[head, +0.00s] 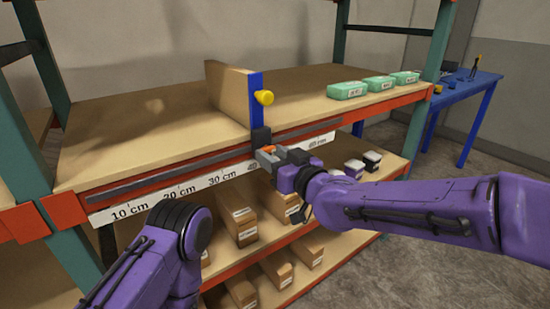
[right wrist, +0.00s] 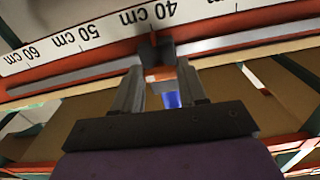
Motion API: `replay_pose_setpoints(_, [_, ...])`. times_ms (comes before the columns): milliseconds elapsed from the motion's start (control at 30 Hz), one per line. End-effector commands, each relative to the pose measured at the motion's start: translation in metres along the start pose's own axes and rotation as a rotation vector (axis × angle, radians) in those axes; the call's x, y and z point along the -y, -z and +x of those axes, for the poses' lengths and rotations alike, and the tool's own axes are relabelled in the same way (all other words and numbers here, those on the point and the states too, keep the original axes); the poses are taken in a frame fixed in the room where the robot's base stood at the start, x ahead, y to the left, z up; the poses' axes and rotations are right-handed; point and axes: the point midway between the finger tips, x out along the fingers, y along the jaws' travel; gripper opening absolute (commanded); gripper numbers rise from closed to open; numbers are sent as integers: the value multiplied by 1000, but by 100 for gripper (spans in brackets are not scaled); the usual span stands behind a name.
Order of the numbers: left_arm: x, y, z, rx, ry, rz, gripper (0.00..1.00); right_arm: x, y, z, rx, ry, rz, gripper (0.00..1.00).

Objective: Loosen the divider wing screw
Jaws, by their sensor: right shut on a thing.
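The divider (head: 228,90) is an upright tan board with a blue front strip (head: 257,92) and a yellow knob (head: 264,98). Below it a black clamp block (head: 261,136) sits on the shelf's front rail; it also shows in the right wrist view (right wrist: 156,50). My right gripper (head: 270,153) is at the front of this block, shut on the small orange wing screw (head: 269,148).
A scale strip (head: 180,192) with centimetre marks runs along the shelf front; the block is near 40 cm. Green packs (head: 347,90) lie on the shelf at right. Cardboard boxes (head: 240,212) stand on lower shelves. A blue table (head: 465,92) stands at far right.

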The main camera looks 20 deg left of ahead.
Motion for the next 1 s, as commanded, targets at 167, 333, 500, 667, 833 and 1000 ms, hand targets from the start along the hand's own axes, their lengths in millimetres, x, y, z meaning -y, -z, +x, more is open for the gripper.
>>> replay_pose_setpoints(167, [0,0,1,0,0,0,43,0,4,1,-8,-1,-51,11])
replay_pose_setpoints(333, [0,-1,1,0,0,0,43,0,4,1,-8,-1,-70,11])
replay_pose_setpoints(500, [0,0,1,0,0,0,43,-1,4,1,-8,-1,-74,11])
replay_pose_setpoints(667, [0,0,1,0,0,0,43,-1,4,1,-8,-1,-73,11])
replay_pose_setpoints(833, [0,0,1,0,0,0,43,-1,3,0,-6,-1,-73,68])
replay_pose_setpoints(1000, [0,-1,1,0,0,0,43,-1,2,0,-4,-2,-72,68])
